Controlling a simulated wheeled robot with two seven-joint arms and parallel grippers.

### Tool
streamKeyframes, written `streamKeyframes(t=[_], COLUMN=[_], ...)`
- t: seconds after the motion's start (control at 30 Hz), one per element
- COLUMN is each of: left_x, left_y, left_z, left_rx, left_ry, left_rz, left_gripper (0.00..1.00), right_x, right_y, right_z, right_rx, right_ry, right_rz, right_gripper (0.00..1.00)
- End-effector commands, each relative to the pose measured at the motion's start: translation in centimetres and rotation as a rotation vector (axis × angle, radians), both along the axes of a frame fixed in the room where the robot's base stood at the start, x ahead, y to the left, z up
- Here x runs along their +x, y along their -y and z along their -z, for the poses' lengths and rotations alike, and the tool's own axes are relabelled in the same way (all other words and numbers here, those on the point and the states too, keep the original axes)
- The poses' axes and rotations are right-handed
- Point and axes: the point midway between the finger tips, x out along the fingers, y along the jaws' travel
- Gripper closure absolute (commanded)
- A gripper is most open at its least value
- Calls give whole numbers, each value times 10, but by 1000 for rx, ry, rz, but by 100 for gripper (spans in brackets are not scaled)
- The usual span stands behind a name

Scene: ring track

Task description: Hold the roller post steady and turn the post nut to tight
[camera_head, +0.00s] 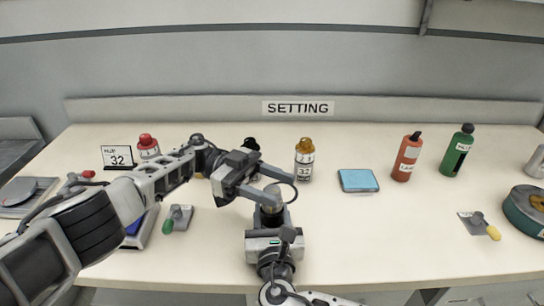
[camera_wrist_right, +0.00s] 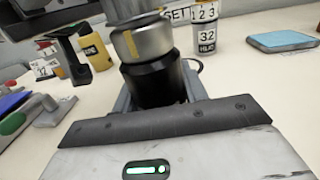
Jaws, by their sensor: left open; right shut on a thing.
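The roller post (camera_head: 268,217) stands upright in front of the SETTING sign. In the right wrist view its black lower body (camera_wrist_right: 153,85) sits between the fingers of my right gripper (camera_head: 270,240), which is shut on it. Above the black part is a silver metal collar with a yellow mark, seemingly the post nut (camera_wrist_right: 148,42); the top is cut off there. My left gripper (camera_head: 277,184) is open, its fingers reaching from the left to just above and beside the post top. I cannot tell whether they touch the nut.
A blue pad (camera_head: 358,180), red bottle (camera_head: 407,158) and green bottle (camera_head: 457,152) are right. A green-handled tool (camera_head: 178,218) lies left.

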Motion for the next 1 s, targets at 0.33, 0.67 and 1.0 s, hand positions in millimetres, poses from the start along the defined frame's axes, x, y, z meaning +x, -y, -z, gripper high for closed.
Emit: streamKeyframes(t=[0.33, 0.67, 1.0], left_x=[-1, -1, -5], left_y=[-1, 0, 4], left_z=[-61, -83, -86], left_rx=[0, 2, 28], left_ry=[4, 0, 50], left_rz=[-1, -2, 27], left_gripper=[49, 49, 48], right_x=[0, 0, 0], right_y=[1, 1, 1], right_z=[1, 1, 1], right_rx=[-2, -2, -2], right_ry=[-1, -1, -1], right_rz=[3, 3, 3], right_gripper=[87, 87, 87])
